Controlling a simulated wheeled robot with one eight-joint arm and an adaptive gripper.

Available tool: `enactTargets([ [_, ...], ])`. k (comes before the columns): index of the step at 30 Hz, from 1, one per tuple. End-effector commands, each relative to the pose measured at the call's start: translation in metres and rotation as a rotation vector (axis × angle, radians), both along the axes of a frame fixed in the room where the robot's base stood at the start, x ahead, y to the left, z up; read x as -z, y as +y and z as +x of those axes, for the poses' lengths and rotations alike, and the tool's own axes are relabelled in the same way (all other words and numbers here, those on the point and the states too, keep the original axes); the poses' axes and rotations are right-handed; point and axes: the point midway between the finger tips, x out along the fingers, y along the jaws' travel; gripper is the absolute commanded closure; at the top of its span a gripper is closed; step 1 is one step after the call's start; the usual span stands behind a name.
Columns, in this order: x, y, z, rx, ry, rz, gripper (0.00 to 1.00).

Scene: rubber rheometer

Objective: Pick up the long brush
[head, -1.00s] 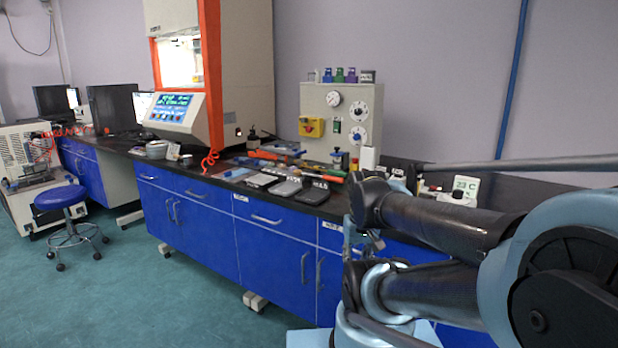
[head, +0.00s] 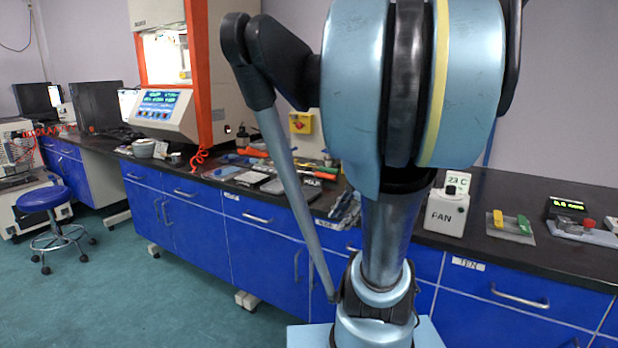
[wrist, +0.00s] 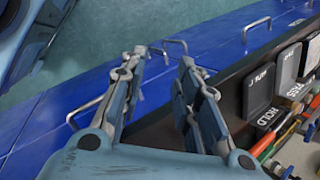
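I cannot pick out the long brush for certain. Several long-handled tools lie on the black bench, and they show at the right edge of the wrist view as red and green handles (wrist: 284,140). My gripper (wrist: 162,65) has its two blue-grey fingers apart with nothing between them. It hangs over the front edge of the bench, left of the tools and trays in the wrist view. In the head view my gripper (head: 345,208) shows partly behind my arm, near the bench front. My arm hides the middle of the bench there.
Dark labelled trays (wrist: 258,92) lie beside the tools. Blue drawers (head: 185,200) with metal handles front the bench. A white PAN box (head: 447,208) and a grey plate with yellow and green blocks (head: 510,227) stand at right. The orange-framed machine (head: 165,100) stands at back left.

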Motion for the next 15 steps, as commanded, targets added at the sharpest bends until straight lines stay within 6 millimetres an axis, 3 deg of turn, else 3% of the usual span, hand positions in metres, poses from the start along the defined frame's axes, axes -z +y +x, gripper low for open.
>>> enactTargets([
  [8, -0.056, -0.041, 0.076, 0.525, 0.161, 0.435, 0.70],
  [15, -0.102, -0.104, 0.126, 0.855, 0.319, 0.821, 0.70],
])
